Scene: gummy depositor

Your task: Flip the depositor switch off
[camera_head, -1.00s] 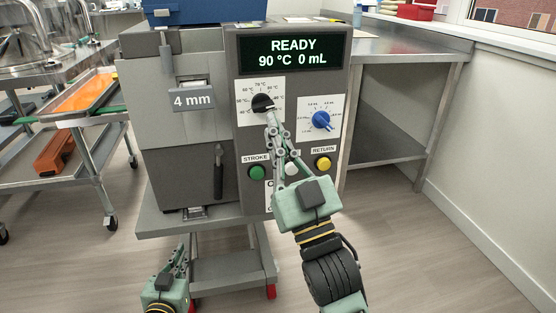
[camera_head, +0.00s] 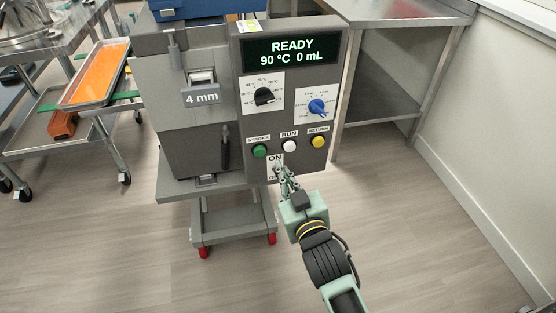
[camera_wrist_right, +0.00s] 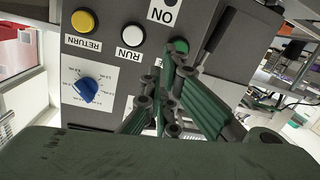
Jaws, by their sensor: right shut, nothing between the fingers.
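The grey depositor (camera_head: 182,140) stands in the middle, its display (camera_head: 291,51) lit with "READY 90 °C 0 mL". The switch plate (camera_head: 275,158) is at the bottom of the control panel, with "ON" at its top. The ON label also shows upside down at the top of the right wrist view (camera_wrist_right: 165,12). The switch lever cannot be made out clearly behind my fingers. My right gripper (camera_head: 280,171) is shut and empty, its fingertips in front of the plate just below "ON"; contact cannot be told. My left gripper is out of view.
Above the plate are the green stroke button (camera_head: 260,151), white run button (camera_head: 289,146) and yellow return button (camera_head: 318,141). Higher up are a black dial (camera_head: 264,96) and a blue dial (camera_head: 317,106). A cart with an orange tray (camera_head: 100,75) stands left. The floor in front is clear.

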